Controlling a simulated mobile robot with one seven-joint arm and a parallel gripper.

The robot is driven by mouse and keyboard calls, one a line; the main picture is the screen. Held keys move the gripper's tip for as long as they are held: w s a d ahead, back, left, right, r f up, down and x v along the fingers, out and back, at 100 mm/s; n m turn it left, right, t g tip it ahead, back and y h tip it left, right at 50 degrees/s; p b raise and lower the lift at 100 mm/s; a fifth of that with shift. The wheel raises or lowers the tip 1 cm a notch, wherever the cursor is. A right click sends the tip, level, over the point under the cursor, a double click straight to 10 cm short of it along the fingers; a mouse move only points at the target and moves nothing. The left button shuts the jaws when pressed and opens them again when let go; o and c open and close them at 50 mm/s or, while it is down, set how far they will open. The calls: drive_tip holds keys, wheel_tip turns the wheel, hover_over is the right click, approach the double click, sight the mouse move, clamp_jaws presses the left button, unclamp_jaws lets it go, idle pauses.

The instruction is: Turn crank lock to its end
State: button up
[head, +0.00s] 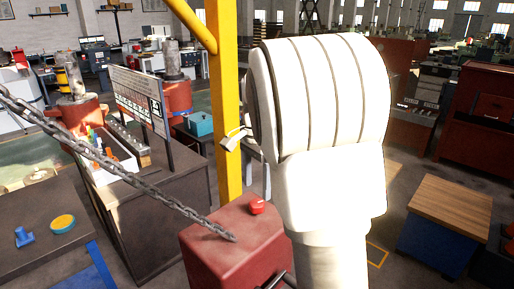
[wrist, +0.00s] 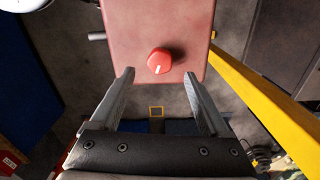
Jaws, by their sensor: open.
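The crank lock appears to be the red knob (wrist: 159,61) with a pale pointer mark, on a dull red box (wrist: 135,25). In the wrist view the mark points down toward my gripper. In the head view the red knob (head: 257,207) sits on top of the red box (head: 222,240). My gripper (wrist: 159,75) is open and empty, with one finger on each side of the knob's line. The knob lies just beyond the fingertips in the picture, and I see no contact.
A yellow post (head: 226,110) rises behind the box; it also shows in the wrist view (wrist: 265,100). A chain (head: 120,170) slants down to the box. A grey rod (wrist: 97,36) sticks out at the box's side. A wood-topped cabinet (head: 450,205) stands right.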

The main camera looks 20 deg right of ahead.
sight(257, 203)
wheel_tip(257, 203, up, 12)
idle(0.3)
idle(0.8)
